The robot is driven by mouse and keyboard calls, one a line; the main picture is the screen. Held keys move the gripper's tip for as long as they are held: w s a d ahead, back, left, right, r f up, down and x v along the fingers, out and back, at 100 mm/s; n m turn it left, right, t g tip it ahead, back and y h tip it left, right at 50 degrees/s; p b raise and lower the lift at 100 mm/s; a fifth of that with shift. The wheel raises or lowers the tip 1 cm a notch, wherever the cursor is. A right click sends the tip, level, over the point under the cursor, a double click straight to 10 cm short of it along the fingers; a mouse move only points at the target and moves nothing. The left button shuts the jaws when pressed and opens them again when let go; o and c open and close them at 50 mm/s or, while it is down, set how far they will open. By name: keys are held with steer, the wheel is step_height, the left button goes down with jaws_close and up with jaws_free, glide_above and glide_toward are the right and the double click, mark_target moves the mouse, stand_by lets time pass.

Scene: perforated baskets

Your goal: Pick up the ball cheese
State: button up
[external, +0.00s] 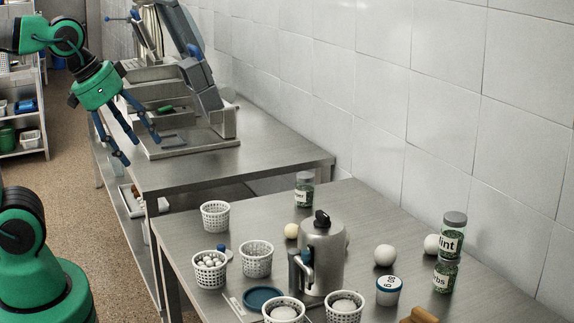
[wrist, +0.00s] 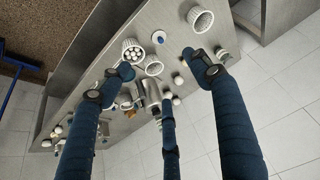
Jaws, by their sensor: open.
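Several pale balls that could be the ball cheese are on the near steel table; I cannot tell which one it is. One white ball (external: 385,255) sits right of the metal jug, another white ball (external: 432,244) is partly behind a herb jar, and a smaller yellowish ball (external: 291,230) is left of the jug. More balls lie in perforated baskets, such as the basket of small white balls (external: 210,270). My gripper (external: 136,145) is open and empty, high and away from these balls, near the slicer. Its three blue fingers (wrist: 158,76) spread over the table in the wrist view.
The metal jug (external: 322,258) stands mid-table. A slicer (external: 190,90) stands on the far table (external: 265,150). A tiled wall borders the right.

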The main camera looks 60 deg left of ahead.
steer(key=w+d+r+m+g+p, duration=0.1)
steer(key=w+d+m+p, duration=0.15)
steer(key=w, duration=0.95)
steer(key=w+d+r+m+g+p, duration=0.1)
steer(key=w+r+p, duration=0.15)
steer(key=w, duration=0.95)
steer(key=w+d+f+m+g+y+p, duration=0.1)
steer(key=w+d+f, duration=0.3)
steer(key=w+f, duration=0.5)
steer(key=w+d+f+m+g+y+p, duration=0.1)
steer(key=w+d+f+p, duration=0.3)
steer(key=w+f, duration=0.5)
steer(key=shift+w+d+f+m+p, duration=0.15)
steer(key=shift+w+d+m+p, duration=0.15)
steer(key=shift+w+d+m, duration=0.7)
steer(key=shift+w+a+f+n, duration=0.15)
steer(key=shift+w+a+n, duration=0.1)
steer(key=shift+a+n, duration=0.1)
steer(key=shift+b+x, duration=0.7)
steer(key=shift+x, duration=3.45)
steer(key=shift+f, duration=0.1)
steer(key=shift+s+b+x, duration=0.15)
steer(key=shift+b+x, duration=0.2)
steer(key=shift+x, duration=0.9)
steer(key=shift+s+b+x, duration=0.1)
steer(key=shift+b+x, duration=0.2)
steer(key=shift+x, duration=0.95)
